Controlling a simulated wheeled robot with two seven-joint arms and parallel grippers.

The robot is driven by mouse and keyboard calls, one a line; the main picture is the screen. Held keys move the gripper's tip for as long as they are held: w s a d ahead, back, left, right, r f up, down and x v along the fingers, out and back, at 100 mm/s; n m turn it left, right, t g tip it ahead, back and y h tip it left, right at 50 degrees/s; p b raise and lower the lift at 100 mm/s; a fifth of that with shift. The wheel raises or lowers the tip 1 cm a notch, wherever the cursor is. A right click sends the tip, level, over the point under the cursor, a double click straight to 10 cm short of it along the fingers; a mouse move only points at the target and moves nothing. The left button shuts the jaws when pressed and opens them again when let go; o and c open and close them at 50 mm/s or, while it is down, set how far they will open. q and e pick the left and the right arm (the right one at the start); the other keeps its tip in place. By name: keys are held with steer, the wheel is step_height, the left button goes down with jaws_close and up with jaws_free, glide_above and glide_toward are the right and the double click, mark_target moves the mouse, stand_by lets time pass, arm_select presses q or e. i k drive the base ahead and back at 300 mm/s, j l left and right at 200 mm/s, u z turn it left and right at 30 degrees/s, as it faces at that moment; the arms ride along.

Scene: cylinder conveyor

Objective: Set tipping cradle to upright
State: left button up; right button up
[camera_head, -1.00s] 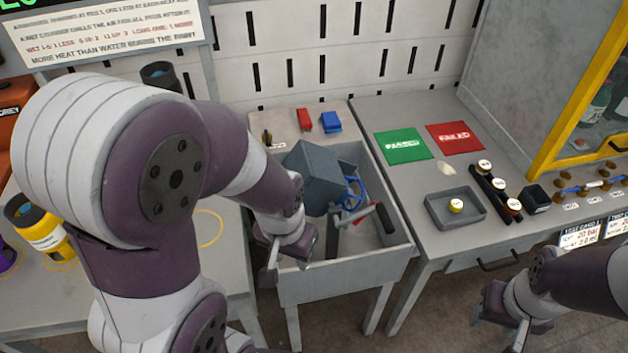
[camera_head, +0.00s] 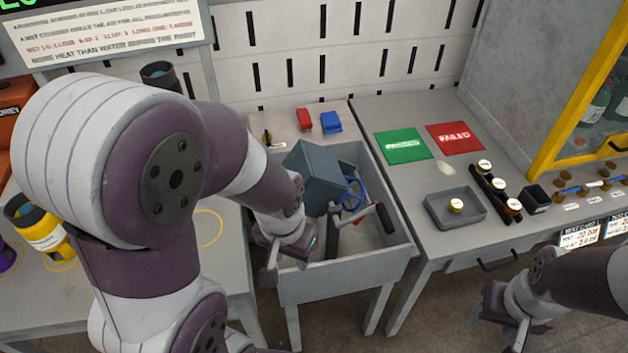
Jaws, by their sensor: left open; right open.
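The tipping cradle (camera_head: 316,172) is a grey-blue box tilted over inside a grey sink-like basin (camera_head: 340,279). A blue wheel or handle (camera_head: 352,193) shows just right of it, and a lever with a dark grip (camera_head: 385,218) reaches to the basin's right side. My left gripper (camera_head: 287,262) is at the basin's front left, below the cradle and apart from it. It is open and its fingers are partly hidden by its own wrist. My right gripper (camera_head: 497,325) is open and empty, low in front of the right table.
A red block (camera_head: 303,121) and a blue block (camera_head: 332,122) lie behind the basin. The right table holds a green mat (camera_head: 404,146), a red mat (camera_head: 454,137), a grey tray (camera_head: 436,212) and a dark rack (camera_head: 492,190). A yellow-framed cabinet (camera_head: 573,130) stands at the right.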

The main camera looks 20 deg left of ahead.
mark_target(322, 174)
steer(key=i+l+u, duration=0.2)
steer(key=l+u, duration=0.2)
steer(key=i+l+u, duration=0.1)
steer(key=l+u, duration=0.25)
steer(key=l, duration=0.15)
steer(key=l+u, duration=0.4)
steer(key=i+l, duration=0.05)
